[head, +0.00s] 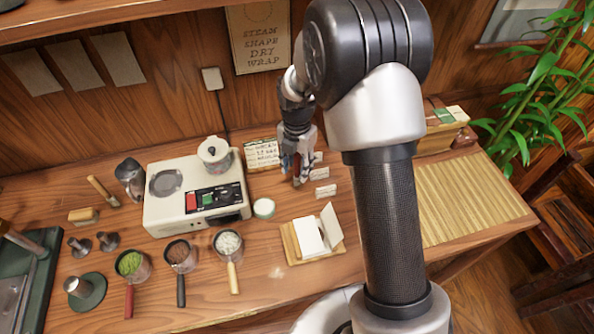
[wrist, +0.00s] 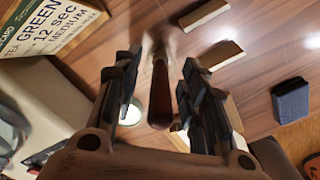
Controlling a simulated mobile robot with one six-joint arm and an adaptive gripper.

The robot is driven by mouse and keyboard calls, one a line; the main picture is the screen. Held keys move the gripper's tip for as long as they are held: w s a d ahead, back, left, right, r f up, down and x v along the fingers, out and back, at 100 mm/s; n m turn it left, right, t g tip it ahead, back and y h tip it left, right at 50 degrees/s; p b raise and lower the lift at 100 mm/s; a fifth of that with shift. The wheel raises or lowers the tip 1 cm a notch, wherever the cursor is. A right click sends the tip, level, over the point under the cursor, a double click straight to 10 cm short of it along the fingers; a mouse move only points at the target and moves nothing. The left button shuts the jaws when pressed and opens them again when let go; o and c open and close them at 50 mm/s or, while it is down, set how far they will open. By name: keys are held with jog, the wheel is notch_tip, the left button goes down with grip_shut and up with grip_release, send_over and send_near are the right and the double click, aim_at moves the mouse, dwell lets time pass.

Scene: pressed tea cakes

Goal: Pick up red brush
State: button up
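My gripper (head: 299,170) is over the table, right of the card stand, pointing down. In the wrist view my gripper (wrist: 160,100) has its two fingers apart, with a gap between them. A slim reddish-brown handle (wrist: 160,92) lies between the fingers, with clear space on both sides of it. It looks like the red brush, but its bristles are not clear. In the head view only a small reddish patch shows among the fingers, so the brush is mostly hidden there.
The card stand (head: 262,153) reading GREEN 12 sec (wrist: 45,25) is close on the left. Small label holders (head: 322,192) stand to the right. A dark blue box (wrist: 292,100) lies at right.

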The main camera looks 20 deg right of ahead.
jog(key=shift+r, duration=0.1)
jog(key=shift+c, duration=0.4)
grip_shut()
notch_tip(320, 180, up, 20)
jog(key=p, duration=0.5)
jog(key=shift+p, duration=0.35)
